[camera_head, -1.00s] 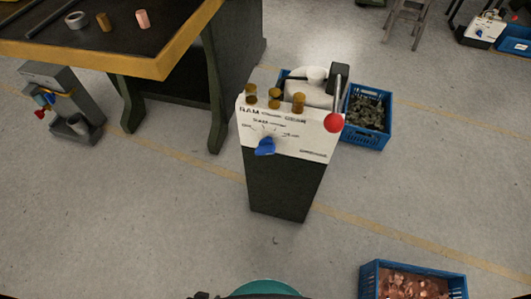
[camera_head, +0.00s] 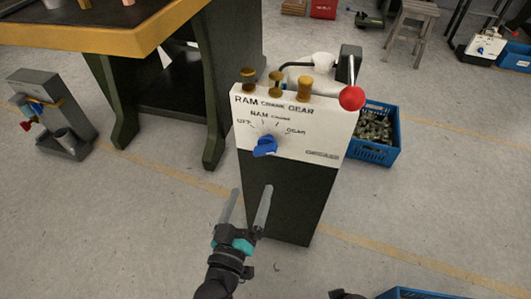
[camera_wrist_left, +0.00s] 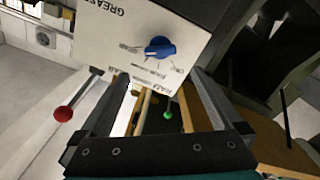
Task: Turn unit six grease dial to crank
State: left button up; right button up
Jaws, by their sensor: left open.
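The grease unit (camera_head: 285,170) is a dark pedestal with a white sloped panel. Its blue dial (camera_head: 265,146) sits on the panel, with printed labels including OFF, CRANK and GEAR fanned around it. I cannot tell for certain which label the dial points to. In the left wrist view the blue dial (camera_wrist_left: 160,47) shows beyond the fingers, on the tilted white panel. My left gripper (camera_head: 251,190) is open and empty, below the dial and apart from it, in front of the pedestal. My right gripper is not recognisable in any view. No unit number is readable.
A red-ball lever (camera_head: 352,97) stands at the panel's right, and several brass caps (camera_head: 276,85) line its top. A blue crate of metal parts (camera_head: 396,158) stands behind right. A yellow-edged table (camera_head: 120,42) is at upper left. A grey unit (camera_head: 45,110) stands left.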

aim_at(264, 155)
pick_arm(q)
jog(key=b+x, duration=0.3)
jog(key=x, duration=0.9)
jog(key=shift+w+f+b, duration=0.1)
jog(key=shift+w+b, duration=0.25)
jog(key=shift+x, duration=0.85)
pick_arm(e)
jog(key=w+a+r+t, duration=0.1)
jog(key=w+r, duration=0.3)
jog(key=r, duration=0.4)
jog(key=shift+a, duration=0.4)
jog(key=shift+w+r, duration=0.1)
pick_arm(q)
jog(key=c, duration=1.2)
jog(key=shift+o, duration=0.2)
jog(key=shift+n, duration=0.4)
jog(key=n, duration=0.2)
jog(key=shift+d+n, duration=0.1)
jog(key=shift+n, duration=2.4)
pick_arm(e)
jog(key=shift+f, duration=0.45)
jog(key=shift+r, duration=0.1)
